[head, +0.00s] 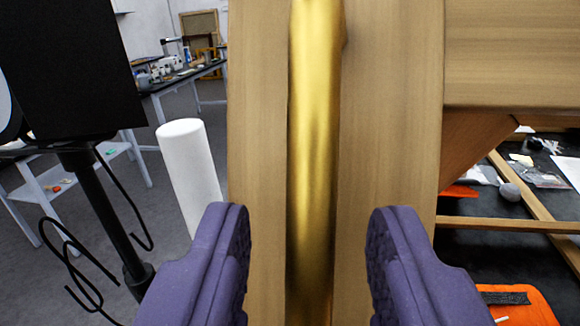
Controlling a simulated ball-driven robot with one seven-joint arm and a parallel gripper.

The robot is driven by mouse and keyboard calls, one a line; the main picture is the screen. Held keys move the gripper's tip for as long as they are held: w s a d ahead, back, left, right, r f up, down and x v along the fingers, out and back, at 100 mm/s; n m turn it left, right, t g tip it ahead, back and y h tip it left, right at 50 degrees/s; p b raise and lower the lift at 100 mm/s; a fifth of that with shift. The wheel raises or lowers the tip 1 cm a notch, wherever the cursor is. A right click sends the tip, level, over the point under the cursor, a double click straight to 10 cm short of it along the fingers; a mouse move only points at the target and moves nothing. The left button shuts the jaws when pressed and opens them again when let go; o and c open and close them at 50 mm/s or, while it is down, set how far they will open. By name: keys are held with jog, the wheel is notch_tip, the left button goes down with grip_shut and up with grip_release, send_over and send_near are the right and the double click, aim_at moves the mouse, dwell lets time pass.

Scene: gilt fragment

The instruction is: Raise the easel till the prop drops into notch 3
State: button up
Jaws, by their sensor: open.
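The wooden easel (262,120) fills the middle and upper right of the head view, very close. A shiny gold bar (316,130) runs top to bottom along its wooden face. My gripper (308,215) has purple jaws, spread open on either side of the gold bar with a gap on each side. Neither jaw appears to touch the bar. The bar's lower end runs out of the picture. Thin wooden bars (508,225) show under the easel at the right; I cannot tell which is the prop. The notches cannot be made out.
A dark tabletop (475,262) at the right carries orange items (520,306), a grey lump (509,192) and scraps. At the left are a black stand (105,215) with a dark panel and a white cylinder (188,165). Workbenches (185,78) stand farther back.

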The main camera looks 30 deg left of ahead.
jog(key=shift+x, duration=0.8)
jog(key=shift+r, duration=0.1)
grip_shut()
jog(key=shift+s, duration=0.1)
